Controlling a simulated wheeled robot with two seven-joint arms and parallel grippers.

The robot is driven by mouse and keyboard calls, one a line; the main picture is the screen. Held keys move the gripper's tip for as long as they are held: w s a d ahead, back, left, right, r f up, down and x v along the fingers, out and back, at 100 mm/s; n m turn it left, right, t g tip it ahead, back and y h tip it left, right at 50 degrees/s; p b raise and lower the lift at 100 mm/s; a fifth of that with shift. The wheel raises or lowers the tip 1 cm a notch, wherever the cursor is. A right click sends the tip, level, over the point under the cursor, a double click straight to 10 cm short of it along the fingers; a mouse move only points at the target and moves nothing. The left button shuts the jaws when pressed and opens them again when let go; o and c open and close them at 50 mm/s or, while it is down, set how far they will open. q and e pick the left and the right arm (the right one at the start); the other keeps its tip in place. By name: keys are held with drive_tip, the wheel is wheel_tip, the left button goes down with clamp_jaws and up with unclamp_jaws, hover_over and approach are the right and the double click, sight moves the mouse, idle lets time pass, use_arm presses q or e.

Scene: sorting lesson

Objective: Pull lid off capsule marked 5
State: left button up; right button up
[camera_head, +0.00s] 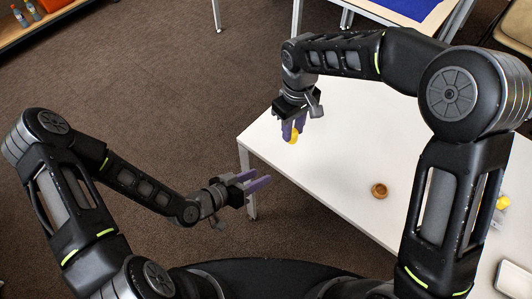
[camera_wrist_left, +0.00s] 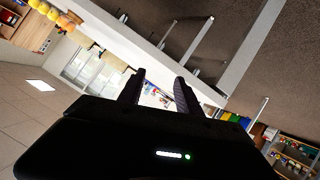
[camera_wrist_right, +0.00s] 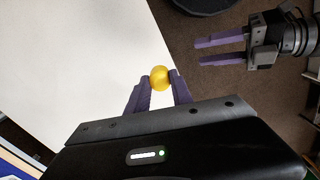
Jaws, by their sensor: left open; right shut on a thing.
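A small yellow capsule (camera_head: 292,136) is between the purple fingertips of my right gripper (camera_head: 291,131), above the far left part of the white table. It also shows in the right wrist view (camera_wrist_right: 160,78), where my right gripper (camera_wrist_right: 158,88) is shut on it. I see no number on it. My left gripper (camera_head: 258,182) is open and empty, off the table's left edge and nearer to me than the right one. In the right wrist view my left gripper (camera_wrist_right: 222,51) shows its two fingers apart, to the right of the capsule with a gap between.
A small round brown bowl (camera_head: 379,190) stands on the white table (camera_head: 330,170). Yellow things (camera_head: 502,202) lie at the table's right, partly behind my right arm. A pale rounded tray (camera_head: 514,280) lies at the lower right. The table's middle is mostly clear.

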use_arm(q)
wheel_tip(320, 180, up, 10)
drive_tip(key=w+d+m+t+h, duration=0.1)
drive_tip(key=d+m+t+h, duration=0.1)
drive_tip(key=m+h, duration=0.2)
drive_tip(key=shift+w+d+r+m+t, duration=0.2)
drive_tip(key=shift+d+m+t, duration=0.15)
drive_tip(key=shift+m, duration=0.55)
drive_tip(key=shift+w+d, duration=0.1)
drive_tip(key=shift+d, duration=0.05)
drive_tip(key=x, duration=0.6)
drive_tip(key=shift+w+d, duration=0.25)
drive_tip(key=shift+d, duration=0.1)
drive_tip(key=shift+c, duration=0.3)
drive_tip(key=c, duration=0.8)
use_arm(e)
drive_tip(key=shift+r, duration=0.1)
